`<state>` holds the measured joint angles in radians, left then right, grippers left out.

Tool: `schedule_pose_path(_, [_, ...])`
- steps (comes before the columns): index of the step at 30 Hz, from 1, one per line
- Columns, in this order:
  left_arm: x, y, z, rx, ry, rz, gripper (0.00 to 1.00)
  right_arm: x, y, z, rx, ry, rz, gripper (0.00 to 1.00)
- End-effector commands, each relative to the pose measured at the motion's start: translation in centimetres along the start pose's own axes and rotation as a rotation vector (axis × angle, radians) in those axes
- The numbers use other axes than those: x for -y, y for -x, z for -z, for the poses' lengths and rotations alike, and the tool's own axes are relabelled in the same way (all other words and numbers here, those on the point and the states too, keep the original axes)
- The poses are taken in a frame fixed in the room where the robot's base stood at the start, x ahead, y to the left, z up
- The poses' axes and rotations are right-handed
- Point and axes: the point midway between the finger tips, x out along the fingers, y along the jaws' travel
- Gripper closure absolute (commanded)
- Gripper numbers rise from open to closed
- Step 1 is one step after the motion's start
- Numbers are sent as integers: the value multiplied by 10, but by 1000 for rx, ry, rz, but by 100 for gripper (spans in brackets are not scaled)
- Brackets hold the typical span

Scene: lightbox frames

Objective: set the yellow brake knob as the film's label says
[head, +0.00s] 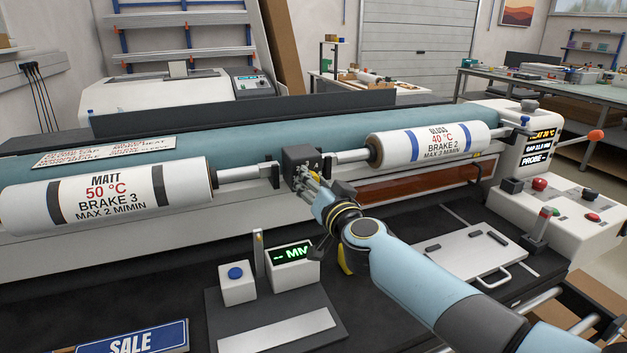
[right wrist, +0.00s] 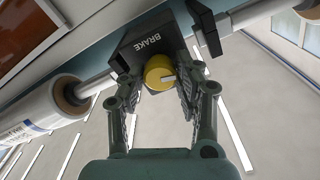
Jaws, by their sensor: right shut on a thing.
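The black brake block (head: 301,158) sits on the shaft between two film rolls and is lettered BRAKE in the right wrist view (right wrist: 150,43). The yellow knob (right wrist: 160,70) is on its face, with a white mark towards the right of that view; I cannot read a scale. My right gripper (right wrist: 159,84) is shut on the knob, one finger on each side; it covers the knob in the head view (head: 312,187). The left roll (head: 105,196) reads MATT, 50 °C, BRAKE 3. The right roll (head: 428,144) reads GLOSS, 40 °C, BRAKE 2. My left gripper is not in view.
A control box with a red button (head: 540,184) stands at the right. On the dark bed are a green-lit gauge (head: 292,266), a blue-button box (head: 237,283) and a grey plate with a handle (head: 470,250). A SALE sign (head: 135,339) lies at front left.

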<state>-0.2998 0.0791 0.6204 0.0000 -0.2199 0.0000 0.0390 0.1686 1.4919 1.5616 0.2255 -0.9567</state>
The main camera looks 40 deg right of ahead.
Motion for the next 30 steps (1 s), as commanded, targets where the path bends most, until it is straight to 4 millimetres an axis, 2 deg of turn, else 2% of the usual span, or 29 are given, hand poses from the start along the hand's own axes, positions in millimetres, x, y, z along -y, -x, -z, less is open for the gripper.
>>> schedule_pose_path(15, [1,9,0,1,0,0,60,-1,0,0,0,-401,-2,100])
schedule_pose_path(30, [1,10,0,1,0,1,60,-2,0,-1,0,-547,-3,100])
